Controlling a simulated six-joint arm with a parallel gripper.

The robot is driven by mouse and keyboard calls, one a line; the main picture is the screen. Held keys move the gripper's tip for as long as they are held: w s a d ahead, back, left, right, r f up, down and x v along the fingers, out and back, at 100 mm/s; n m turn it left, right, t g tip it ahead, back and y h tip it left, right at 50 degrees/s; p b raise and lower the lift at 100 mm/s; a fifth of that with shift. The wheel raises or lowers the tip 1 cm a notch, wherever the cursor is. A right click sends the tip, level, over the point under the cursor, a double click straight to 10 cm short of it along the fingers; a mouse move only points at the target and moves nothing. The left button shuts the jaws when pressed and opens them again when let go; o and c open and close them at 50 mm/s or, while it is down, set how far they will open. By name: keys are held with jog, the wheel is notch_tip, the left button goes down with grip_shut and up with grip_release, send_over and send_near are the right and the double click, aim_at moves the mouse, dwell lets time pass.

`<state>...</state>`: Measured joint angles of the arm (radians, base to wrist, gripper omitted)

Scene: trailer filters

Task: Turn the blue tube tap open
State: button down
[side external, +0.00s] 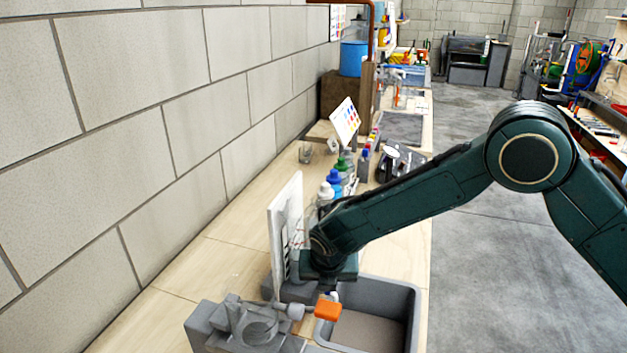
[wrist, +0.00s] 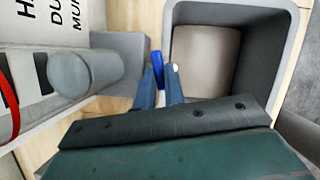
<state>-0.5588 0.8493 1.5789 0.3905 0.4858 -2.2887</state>
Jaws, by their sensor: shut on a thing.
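In the wrist view, the blue tap (wrist: 156,62) is a narrow blue piece held between the two blue-grey fingers of my gripper (wrist: 161,82). The gripper is shut on it, and the fingers hide much of it. In the side view, my gripper (side external: 331,290) points down beside the sink's near left corner, and its dark body hides most of the blue tap. I cannot tell the tap's exact angle.
A grey sink basin (side external: 413,300) lies to the right; it also shows in the wrist view (wrist: 292,60). An orange-handled tap (side external: 328,309) on a grey fixture (side external: 211,325) is in front. A white panel (side external: 286,225) stands behind, with capped bottles (side external: 334,178) beyond.

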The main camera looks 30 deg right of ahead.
jog(key=shift+n, duration=0.4)
jog(key=n, duration=0.1)
jog(key=n+y, duration=0.1)
jog(key=n, duration=0.1)
jog(key=shift+s+d+n+y, duration=0.1)
jog(key=shift+d+n+y, duration=0.2)
jog(key=shift+n, duration=0.1)
jog(key=shift+n+t+y, duration=0.3)
jog(key=shift+n+y, duration=0.3)
jog(key=shift+n, duration=0.8)
jog(key=shift+r, duration=0.1)
jog(key=c, duration=1.8)
grip_release()
jog(key=shift+o, duration=0.2)
jog(key=v, duration=1.3)
jog(key=shift+r, duration=0.4)
